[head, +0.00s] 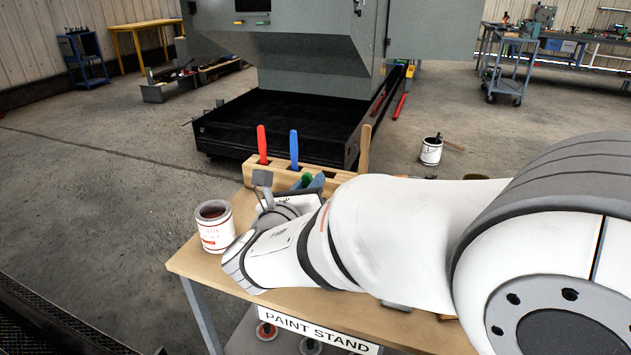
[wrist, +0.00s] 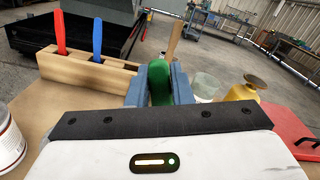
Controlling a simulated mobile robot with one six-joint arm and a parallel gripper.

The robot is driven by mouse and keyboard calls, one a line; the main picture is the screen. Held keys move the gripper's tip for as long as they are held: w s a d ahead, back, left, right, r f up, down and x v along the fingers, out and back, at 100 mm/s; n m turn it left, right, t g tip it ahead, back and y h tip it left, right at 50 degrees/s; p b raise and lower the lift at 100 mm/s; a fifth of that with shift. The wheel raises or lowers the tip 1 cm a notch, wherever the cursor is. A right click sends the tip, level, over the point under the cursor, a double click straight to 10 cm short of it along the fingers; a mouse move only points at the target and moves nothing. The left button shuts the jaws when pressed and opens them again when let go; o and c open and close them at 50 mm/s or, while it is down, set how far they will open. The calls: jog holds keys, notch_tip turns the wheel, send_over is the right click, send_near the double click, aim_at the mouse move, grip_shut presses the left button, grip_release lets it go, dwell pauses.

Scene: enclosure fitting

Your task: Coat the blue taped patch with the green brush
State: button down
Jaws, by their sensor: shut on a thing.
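The green brush (wrist: 159,82) shows in the wrist view as a green handle between the two blue-grey fingers of my gripper (wrist: 158,88). My gripper is shut on it, at the right end of the wooden brush rack (wrist: 82,76). In the head view a bit of the green brush (head: 307,179) shows beside the rack, mostly hidden by my arm. I cannot tell whether its lower end is still in a slot.
Red (head: 262,145) and blue (head: 294,150) handles stand in the rack. An open paint can (head: 214,228) stands at the table's left. A wooden handle (wrist: 175,42), a glass jar (wrist: 205,86) and a yellow container (wrist: 243,91) are right of my gripper.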

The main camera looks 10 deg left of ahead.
jog(key=shift+f, duration=0.6)
dwell(1.3)
jog(key=shift+r, duration=0.1)
notch_tip(320, 180, up, 7)
jog(key=p, duration=0.5)
jog(key=shift+p, duration=0.35)
dwell(0.4)
